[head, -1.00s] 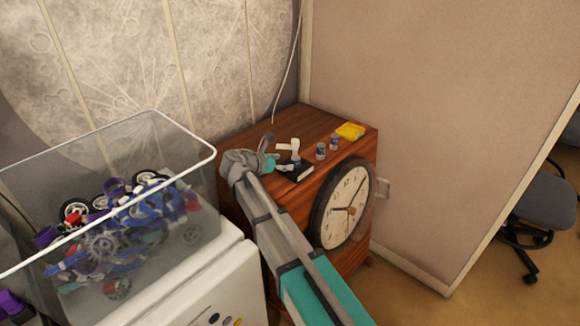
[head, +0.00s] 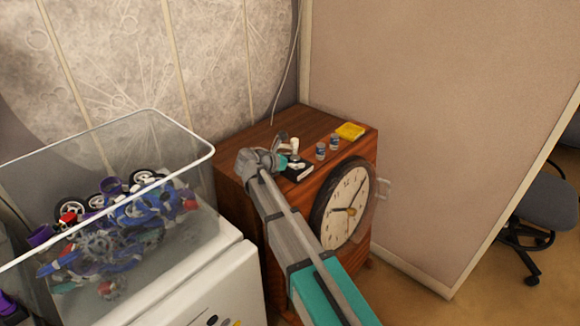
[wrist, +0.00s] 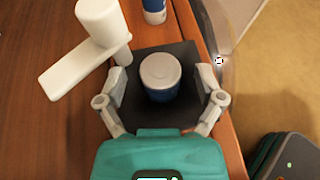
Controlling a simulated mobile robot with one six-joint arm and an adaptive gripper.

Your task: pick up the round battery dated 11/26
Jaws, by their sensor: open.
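In the wrist view a short round battery (wrist: 160,78), blue with a grey top, stands upright on a black square, book-like thing (wrist: 186,58). My gripper (wrist: 163,85) is open, with one finger on each side of this battery. No date can be read on it. A second blue battery (wrist: 154,10) is partly cut off at the top edge. In the head view two blue and grey batteries (head: 320,151) (head: 334,143) stand on the wooden cabinet, right of my gripper (head: 284,154). The battery between my fingers is not clear there.
A white part with a round knob (wrist: 90,48) stands close to the left finger. A yellow tray (head: 350,131) lies at the cabinet's (head: 262,134) back right. A clock (head: 345,207) is on its front. A clear bin (head: 177,136) stands left.

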